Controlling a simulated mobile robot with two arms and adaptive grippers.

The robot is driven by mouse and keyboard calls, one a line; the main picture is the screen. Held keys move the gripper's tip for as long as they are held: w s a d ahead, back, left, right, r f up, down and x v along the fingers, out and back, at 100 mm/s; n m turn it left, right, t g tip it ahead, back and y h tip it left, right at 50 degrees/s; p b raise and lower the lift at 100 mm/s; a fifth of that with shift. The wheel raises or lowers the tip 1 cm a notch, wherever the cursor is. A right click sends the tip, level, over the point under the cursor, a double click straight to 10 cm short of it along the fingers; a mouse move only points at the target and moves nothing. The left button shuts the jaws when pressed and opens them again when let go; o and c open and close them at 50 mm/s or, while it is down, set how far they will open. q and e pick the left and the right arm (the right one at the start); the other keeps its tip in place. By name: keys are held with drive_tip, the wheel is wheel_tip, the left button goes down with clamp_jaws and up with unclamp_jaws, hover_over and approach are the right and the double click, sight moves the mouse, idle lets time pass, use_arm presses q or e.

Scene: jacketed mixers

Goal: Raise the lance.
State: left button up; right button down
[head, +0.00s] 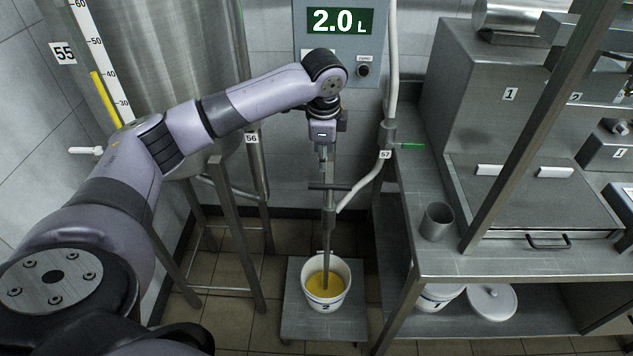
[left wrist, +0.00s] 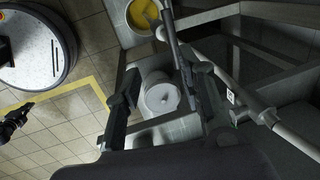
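The lance (head: 327,232) is a thin upright metal rod with a short crossbar (head: 318,187) near its top. Its lower end stands in yellow liquid in a white bucket (head: 345,298). My left gripper (head: 323,165) points down above the crossbar, close to the rod. In the left wrist view the two fingers of the left gripper (left wrist: 165,95) are wide apart, with the lance (left wrist: 173,38) nearer the right finger and not clamped. A dark shape (left wrist: 14,121) at the left edge there is possibly my right gripper; its fingers are unclear.
The bucket stands on a low metal platform (head: 295,322). A grey hose (head: 362,183) runs beside the lance. A steel bench (head: 450,262) with a cup (head: 437,221) is at right, a white lid (head: 492,301) on its lower shelf. The display (head: 340,21) reads 2.0 L.

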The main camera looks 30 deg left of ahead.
sight(316, 185)
use_arm(q)
drive_tip(key=w+a+f, duration=0.1)
drive_tip(key=f, duration=0.4)
drive_tip(key=w+a+f+p, duration=0.1)
drive_tip(key=f, duration=0.3)
drive_tip(key=w+a+f, duration=0.1)
drive_tip(key=a+f, duration=0.1)
drive_tip(key=f, duration=0.3)
drive_tip(key=shift+w+f, duration=0.2)
drive_tip(key=shift+f, duration=0.15)
drive_tip(key=shift+c, duration=0.2)
clamp_jaws()
idle(0.3)
